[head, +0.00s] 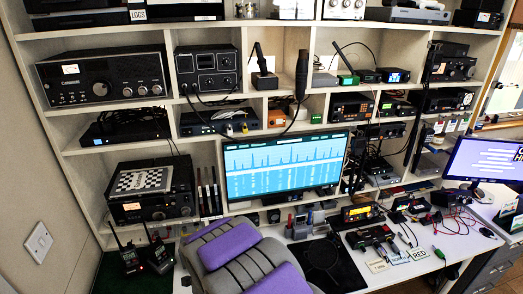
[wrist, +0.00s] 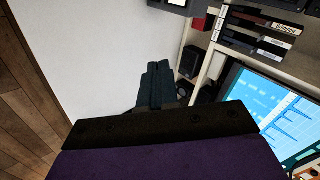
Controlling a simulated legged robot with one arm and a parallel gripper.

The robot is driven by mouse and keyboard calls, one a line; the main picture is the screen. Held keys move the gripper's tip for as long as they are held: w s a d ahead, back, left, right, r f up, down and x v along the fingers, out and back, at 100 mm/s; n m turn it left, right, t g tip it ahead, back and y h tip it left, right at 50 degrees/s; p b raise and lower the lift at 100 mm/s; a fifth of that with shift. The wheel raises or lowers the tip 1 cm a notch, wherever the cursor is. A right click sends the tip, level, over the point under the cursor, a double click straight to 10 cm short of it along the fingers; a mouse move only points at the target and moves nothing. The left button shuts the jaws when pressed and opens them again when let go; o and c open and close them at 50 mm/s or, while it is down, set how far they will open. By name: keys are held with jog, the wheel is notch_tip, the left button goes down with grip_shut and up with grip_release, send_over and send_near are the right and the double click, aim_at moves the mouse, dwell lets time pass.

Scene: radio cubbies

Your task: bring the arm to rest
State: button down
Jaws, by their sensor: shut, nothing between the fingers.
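My gripper (wrist: 157,75) shows in the wrist view as dark fingers beyond a black bar and a purple housing. The fingers are together with nothing between them. They point toward a pale wall (wrist: 90,50), in free space, with no object seen touching them. I cannot make out the fingers in the head view.
A white shelf unit (head: 284,30) full of radios stands ahead. A lit monitor (head: 285,165) and a white desk (head: 430,240) with small devices stand below it. Two handheld radios (head: 142,252) are at the lower left. A wooden floor (wrist: 30,110) shows in the wrist view.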

jog(key=s+d+r+n+g, duration=0.3)
jog(key=s+d+r, duration=0.2)
jog(key=d+r, duration=0.25)
jog(key=s+d+r+n+g, duration=0.2)
jog(key=s+d, duration=0.5)
jog(key=s, duration=0.4)
jog(key=s+d+r+n+g+h, duration=0.1)
jog(key=s+d+r+n+g, duration=0.1)
jog(key=s+d+r+n, duration=0.2)
jog(key=s+d+r+n+g, duration=0.3)
jog(key=s+d+r, duration=0.5)
jog(key=s, duration=1)
jog(key=shift+s+d+r+h, duration=0.25)
jog(key=shift+d+h, duration=0.15)
jog(key=shift+d, duration=0.6)
